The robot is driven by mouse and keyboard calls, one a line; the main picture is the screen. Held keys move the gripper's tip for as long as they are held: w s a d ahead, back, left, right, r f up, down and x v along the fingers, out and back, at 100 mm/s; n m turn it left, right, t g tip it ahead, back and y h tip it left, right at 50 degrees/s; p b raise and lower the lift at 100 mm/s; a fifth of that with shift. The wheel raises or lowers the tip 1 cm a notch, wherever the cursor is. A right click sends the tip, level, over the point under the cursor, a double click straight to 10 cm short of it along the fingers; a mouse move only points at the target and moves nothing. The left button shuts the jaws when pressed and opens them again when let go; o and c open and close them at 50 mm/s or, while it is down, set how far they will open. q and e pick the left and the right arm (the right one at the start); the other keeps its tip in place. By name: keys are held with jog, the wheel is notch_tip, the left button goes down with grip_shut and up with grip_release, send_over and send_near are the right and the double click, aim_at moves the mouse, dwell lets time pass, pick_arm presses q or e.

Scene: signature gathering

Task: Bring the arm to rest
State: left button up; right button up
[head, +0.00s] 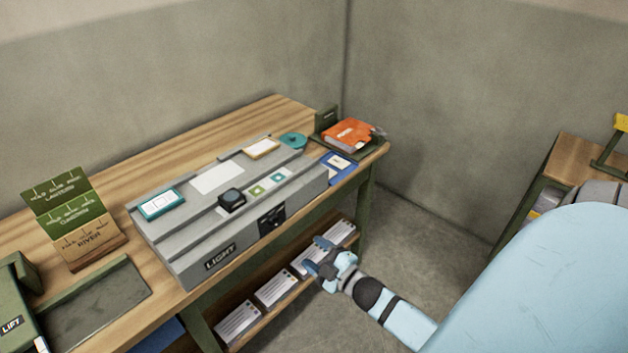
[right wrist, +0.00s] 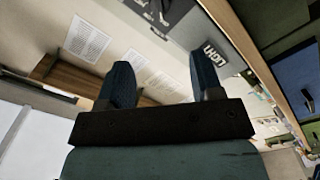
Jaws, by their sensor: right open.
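My right gripper (head: 322,258) is in front of the workbench, beside the lower shelf, with its light-blue arm coming in from the right. In the right wrist view its two dark blue fingers (right wrist: 162,85) are apart with nothing between them. The grey box marked LIGHT (head: 221,257) stands on the wooden bench beyond the gripper; its lettered front also shows in the right wrist view (right wrist: 214,54). The gripper looks apart from the box. My left gripper does not show in either view.
The wooden bench (head: 265,112) runs along the wall, with green card holders (head: 62,205) at left and an orange book (head: 347,134) at the far right end. Papers (head: 238,322) lie on the shelf below. Floor right of the bench is clear; another wooden table (head: 580,160) stands at right.

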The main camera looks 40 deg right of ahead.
jog(key=s+a+r+m+g+y+p, duration=0.1)
jog(key=s+a+m+g+p, duration=0.2)
jog(key=a, duration=0.5)
jog(key=s+a+r+m+g+y+p, duration=0.1)
jog(key=s+a+m+g+p, duration=0.3)
jog(key=s+a+p, duration=0.4)
jog(key=shift+s+a+r+m, duration=0.5)
jog(key=shift+s+a+r, duration=0.3)
jog(key=shift+s, duration=0.4)
